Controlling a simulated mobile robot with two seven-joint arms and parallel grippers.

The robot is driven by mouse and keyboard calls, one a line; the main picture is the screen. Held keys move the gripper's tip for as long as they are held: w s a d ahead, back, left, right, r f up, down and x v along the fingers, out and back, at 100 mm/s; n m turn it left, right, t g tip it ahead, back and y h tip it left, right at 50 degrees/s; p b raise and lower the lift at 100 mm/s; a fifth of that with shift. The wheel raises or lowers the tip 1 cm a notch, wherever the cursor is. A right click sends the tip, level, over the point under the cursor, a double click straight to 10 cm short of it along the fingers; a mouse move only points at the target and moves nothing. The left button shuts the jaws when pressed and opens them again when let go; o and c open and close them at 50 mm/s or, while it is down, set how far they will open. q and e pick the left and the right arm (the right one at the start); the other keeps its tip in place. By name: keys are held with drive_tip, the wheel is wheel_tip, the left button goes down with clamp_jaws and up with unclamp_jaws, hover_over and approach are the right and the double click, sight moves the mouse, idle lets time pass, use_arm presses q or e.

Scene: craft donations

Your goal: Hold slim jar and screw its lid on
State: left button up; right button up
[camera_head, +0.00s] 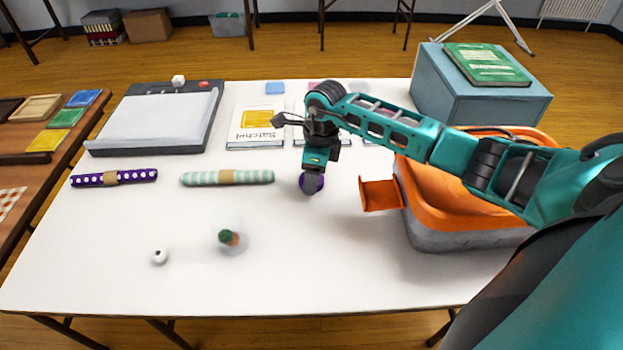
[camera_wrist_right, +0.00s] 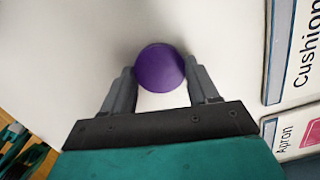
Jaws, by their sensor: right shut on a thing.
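A clear jar (camera_head: 240,226), see-through and hard to outline, stands on the white table in the front left part of the head view, with something green and brown at its bottom. My right gripper (camera_head: 313,172) points down near the table's middle, to the right of and behind the jar. It is shut on a round purple lid (camera_wrist_right: 160,67), which sits between its two fingertips in the right wrist view. The lid (camera_head: 306,184) is partly hidden by a finger in the head view. I cannot tell whether it touches the table. My left gripper is not in view.
A small white ball (camera_head: 160,257) lies left of the jar. Two wrapped rolls, purple (camera_head: 88,181) and striped (camera_head: 200,179), lie behind. An orange-topped bin (camera_head: 470,238) and a blue box (camera_head: 480,104) stand right. The front middle of the table is clear.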

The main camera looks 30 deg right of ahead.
drive_tip(key=shift+r, duration=0.15)
use_arm(q)
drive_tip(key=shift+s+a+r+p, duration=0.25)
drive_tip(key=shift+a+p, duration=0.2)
drive_tip(key=shift+p, duration=0.35)
use_arm(e)
wheel_tip(320, 180, up, 20)
